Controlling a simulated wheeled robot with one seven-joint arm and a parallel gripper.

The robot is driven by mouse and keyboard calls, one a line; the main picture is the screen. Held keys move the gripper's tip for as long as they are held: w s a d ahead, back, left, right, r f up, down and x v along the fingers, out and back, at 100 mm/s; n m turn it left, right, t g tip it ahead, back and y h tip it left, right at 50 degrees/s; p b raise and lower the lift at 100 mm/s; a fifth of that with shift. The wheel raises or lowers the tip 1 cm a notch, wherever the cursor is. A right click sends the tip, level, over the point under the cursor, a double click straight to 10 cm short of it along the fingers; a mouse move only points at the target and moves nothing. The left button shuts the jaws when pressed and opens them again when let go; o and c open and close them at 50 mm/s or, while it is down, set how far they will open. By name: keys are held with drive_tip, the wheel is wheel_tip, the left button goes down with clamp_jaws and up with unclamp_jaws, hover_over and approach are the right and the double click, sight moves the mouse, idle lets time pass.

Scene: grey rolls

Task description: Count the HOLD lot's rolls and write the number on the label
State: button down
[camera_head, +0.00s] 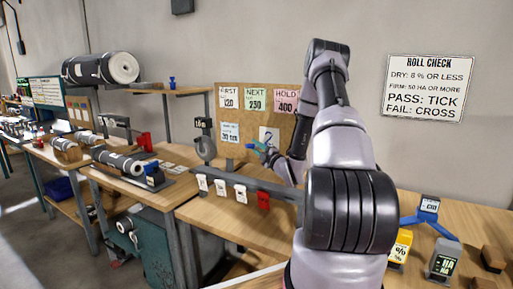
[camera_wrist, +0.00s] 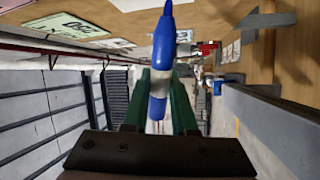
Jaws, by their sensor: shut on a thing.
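My gripper (camera_wrist: 159,80) is shut on a blue marker (camera_wrist: 163,45) with a pale band, held between its two green fingers. In the head view my gripper (camera_head: 266,150) is beside the pinboard (camera_head: 250,125), at its lower right, partly behind my arm. A pink HOLD card (camera_head: 287,101) reading 400 is pinned at the board's upper right. A small white sheet (camera_head: 269,134) is just above the gripper; I cannot tell whether it is the label or whether the marker touches it. I cannot tell which rolls are the HOLD lot.
Cards FIRST (camera_head: 229,96) and NEXT (camera_head: 255,99) hang beside HOLD. A large grey roll (camera_head: 85,70) lies on the left shelf; another roll (camera_head: 118,161) is on the bench. Gauges stand at right.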

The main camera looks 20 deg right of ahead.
drive_tip(key=shift+a, duration=0.1)
drive_tip(key=s+a, duration=0.3)
drive_tip(key=a, duration=0.1)
drive_tip(key=shift+s+a, duration=0.3)
drive_tip(key=shift+s, duration=0.05)
idle(0.7)
drive_tip(key=a+f+m+h, duration=0.2)
drive_tip(key=a+f+h, duration=0.2)
drive_tip(key=a+f, duration=0.2)
wheel_tip(320, 180, down, 2)
drive_tip(key=shift+a+m+t+h, duration=0.2)
drive_tip(key=shift+m+t+h, duration=0.1)
drive_tip(key=shift+s, duration=0.1)
